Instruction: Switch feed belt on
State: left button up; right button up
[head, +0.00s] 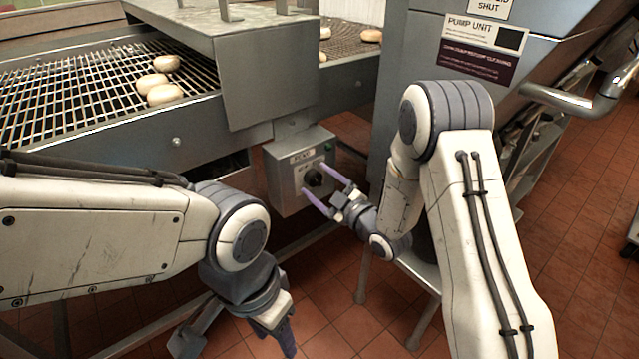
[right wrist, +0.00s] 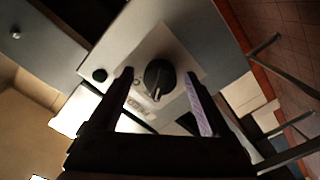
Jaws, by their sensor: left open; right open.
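The grey feed switch box (head: 283,180) hangs under the belt frame, with a label on its front and a black rotary knob (head: 314,177). My right gripper (head: 313,179) is open in front of the box, one finger on each side of the knob. In the right wrist view the knob (right wrist: 160,78) shows between the fingertips, with a gap on both sides. I cannot tell whether the tips reach past its face. A small dark button (right wrist: 99,75) sits on the box there. My left gripper (head: 283,338) is open and empty, low over the floor.
The wire-mesh belt (head: 95,90) carries several pale doughnuts (head: 164,94) at the left. A metal hood (head: 265,65) stands above the box. The pump unit (head: 450,90) with its labels and pipe is at the right. Red tiled floor (head: 590,250) lies open at the right.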

grip_shut()
